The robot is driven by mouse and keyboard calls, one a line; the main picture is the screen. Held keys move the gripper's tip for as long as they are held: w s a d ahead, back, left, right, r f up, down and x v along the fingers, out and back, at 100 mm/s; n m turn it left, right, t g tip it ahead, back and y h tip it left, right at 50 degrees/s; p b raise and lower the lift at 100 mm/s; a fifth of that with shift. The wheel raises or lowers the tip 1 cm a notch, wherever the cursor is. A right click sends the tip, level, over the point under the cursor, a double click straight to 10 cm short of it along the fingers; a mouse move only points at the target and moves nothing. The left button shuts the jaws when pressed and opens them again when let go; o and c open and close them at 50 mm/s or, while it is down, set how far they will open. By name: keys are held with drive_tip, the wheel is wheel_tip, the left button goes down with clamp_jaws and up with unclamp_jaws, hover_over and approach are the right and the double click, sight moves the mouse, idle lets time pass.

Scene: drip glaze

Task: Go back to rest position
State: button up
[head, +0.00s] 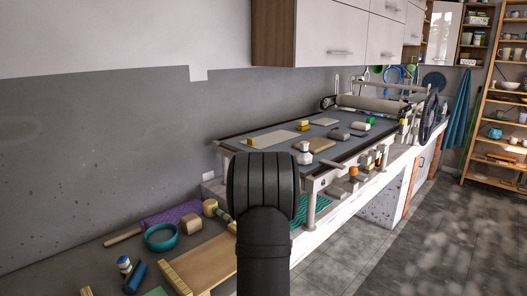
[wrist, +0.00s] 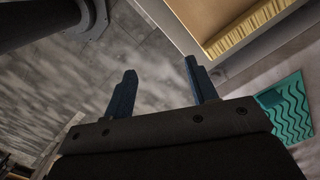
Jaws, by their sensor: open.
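My gripper (wrist: 162,85) shows in the wrist view with its two dark blue fingers spread apart and nothing between them. It hangs over the grey floor, beside the counter edge at the right of that view. In the head view my dark arm rises in the middle of the picture and hides part of the counter; my gripper's fingers are not visible there.
A long counter holds a slab roller table (head: 262,140) with several clay pieces. A teal bowl (head: 162,237) and wooden boards (head: 205,262) lie at the lower left. A green textured mat (wrist: 289,108) lies near my gripper. The floor (head: 400,245) at right is clear.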

sight(87, 293)
drive_tip(key=s+d+f+n, duration=0.1)
drive_tip(key=d+f+n, duration=0.1)
drive_tip(key=d+f, duration=0.3)
drive_tip(key=shift+s+d+f+n, duration=0.3)
drive_tip(key=shift+d+f, duration=0.05)
drive_tip(key=shift+f, duration=0.4)
drive_tip(key=shift+o, duration=0.5)
